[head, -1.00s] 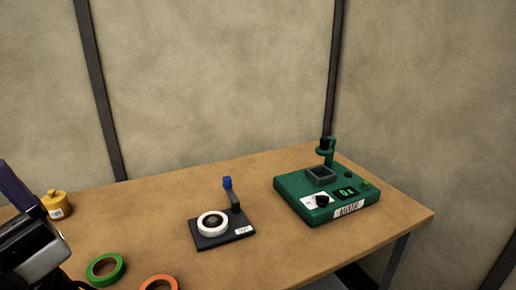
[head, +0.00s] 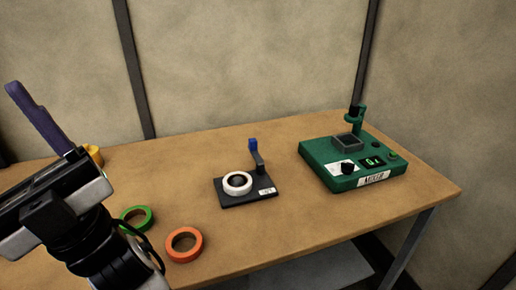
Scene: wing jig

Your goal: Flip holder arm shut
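The tape holder (head: 262,199) is a dark flat base on the table, in the middle of the head view. A white tape roll (head: 225,186) sits on it around a dark hub. Its holder arm (head: 260,161) stands up at the back right of the base, with a blue tip, clear of the roll. My gripper is at the left of the view, with a long purple finger (head: 42,118) pointing up and left. It is well apart from the holder. Its fingertips are not clearly shown, so I cannot tell its opening.
A green mixer (head: 325,165) stands on the table at the right. A green tape roll (head: 148,211) and an orange tape roll (head: 172,254) lie at the front left. A yellow object (head: 95,153) is partly hidden behind my gripper. The wooden table (head: 300,225) is clear around the holder.

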